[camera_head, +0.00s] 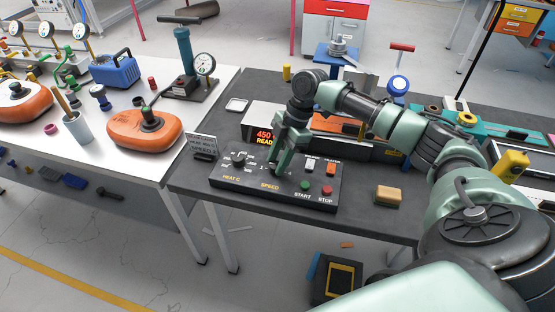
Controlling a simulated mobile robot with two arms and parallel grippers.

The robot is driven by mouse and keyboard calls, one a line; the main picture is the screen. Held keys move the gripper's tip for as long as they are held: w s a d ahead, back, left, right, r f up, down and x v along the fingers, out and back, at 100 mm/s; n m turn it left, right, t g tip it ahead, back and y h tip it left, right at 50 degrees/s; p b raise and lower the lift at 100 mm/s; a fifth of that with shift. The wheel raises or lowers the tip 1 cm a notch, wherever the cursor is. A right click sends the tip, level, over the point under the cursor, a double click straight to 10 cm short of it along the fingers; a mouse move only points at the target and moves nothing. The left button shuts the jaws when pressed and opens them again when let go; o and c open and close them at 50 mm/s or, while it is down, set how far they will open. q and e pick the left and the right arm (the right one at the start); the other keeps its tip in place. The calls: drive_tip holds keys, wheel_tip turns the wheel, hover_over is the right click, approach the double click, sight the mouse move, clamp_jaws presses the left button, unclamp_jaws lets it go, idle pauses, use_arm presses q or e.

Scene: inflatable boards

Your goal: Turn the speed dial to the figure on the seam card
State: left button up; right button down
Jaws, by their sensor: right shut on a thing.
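My right gripper (280,172) reaches down onto the black control panel (230,197) on the dark table. Its fingers are shut around the speed dial, just above the yellow SPEED label. They hide the dial and most of its scale, so I cannot tell its setting. The seam card (201,142) stands upright at the panel's back left; its print is too small to read surely. My left gripper is not in view.
The heat knob (238,160) is left of my gripper. The green start button (305,186) and red stop button (327,190) are close on its right. The display (265,137) behind shows 450. A yellow sponge-like block (388,196) lies right of the panel.

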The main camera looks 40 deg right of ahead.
drive_tip(key=shift+r+p, duration=0.15)
drive_tip(key=shift+p, duration=0.3)
drive_tip(key=m+t+h+p, duration=0.1)
drive_tip(key=m+p, duration=0.4)
drive_tip(key=p, duration=0.1)
drive_tip(key=m+t+p, duration=0.2)
drive_tip(key=m+p, duration=0.2)
drive_tip(key=p, duration=0.3)
drive_tip(key=shift+s+a+r+m+h, duration=0.15)
drive_tip(key=shift+s+a+m+h, duration=0.05)
drive_tip(key=shift+m+h, duration=0.2)
drive_tip(key=shift+f+m+t+h+p, duration=0.2)
drive_tip(key=shift+m+t+h+p, duration=0.2)
drive_tip(key=shift+m+p, duration=0.7)
drive_tip(key=c, duration=1)
unclamp_jaws()
drive_tip(key=shift+b+v, duration=0.65)
drive_tip(key=shift+v, duration=3.2)
